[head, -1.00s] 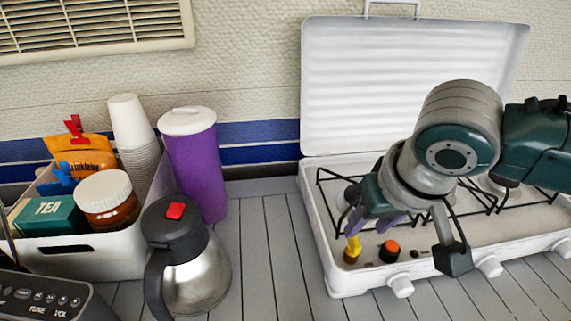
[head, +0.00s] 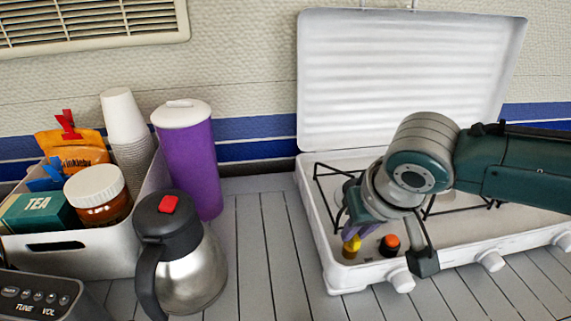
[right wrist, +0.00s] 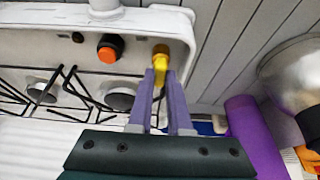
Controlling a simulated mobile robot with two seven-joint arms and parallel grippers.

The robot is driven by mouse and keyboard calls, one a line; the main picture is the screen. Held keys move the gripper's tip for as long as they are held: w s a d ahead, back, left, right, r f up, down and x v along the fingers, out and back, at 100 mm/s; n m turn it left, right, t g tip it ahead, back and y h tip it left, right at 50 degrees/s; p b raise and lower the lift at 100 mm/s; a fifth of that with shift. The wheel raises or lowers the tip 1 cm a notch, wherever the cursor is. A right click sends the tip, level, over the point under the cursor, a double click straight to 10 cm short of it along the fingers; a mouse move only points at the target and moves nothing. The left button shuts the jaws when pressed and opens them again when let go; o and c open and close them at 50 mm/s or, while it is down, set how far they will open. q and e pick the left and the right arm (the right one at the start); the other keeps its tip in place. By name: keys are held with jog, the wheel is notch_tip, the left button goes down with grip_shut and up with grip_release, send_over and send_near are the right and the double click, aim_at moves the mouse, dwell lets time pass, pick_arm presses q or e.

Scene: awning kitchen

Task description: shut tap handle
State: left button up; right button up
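The tap handle (head: 352,243) is a small yellow lever on a brass-coloured fitting (right wrist: 160,49) at the stove's front left corner. It also shows in the right wrist view (right wrist: 160,66). My right gripper (right wrist: 160,80) reaches down to it, with its purple fingertips close on either side of the lever. The lever fills the narrow gap, so the gripper looks shut on it. In the head view my right gripper (head: 350,232) is partly hidden by its own wrist. My left gripper is not in view.
The white stove (head: 330,270) has its lid (head: 410,80) raised. An orange-topped knob (head: 390,243) sits just right of the tap. A steel jug (head: 185,270), purple canister (head: 190,160) and white bin (head: 100,262) stand left. Counter between jug and stove is clear.

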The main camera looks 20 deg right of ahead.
grip_shut()
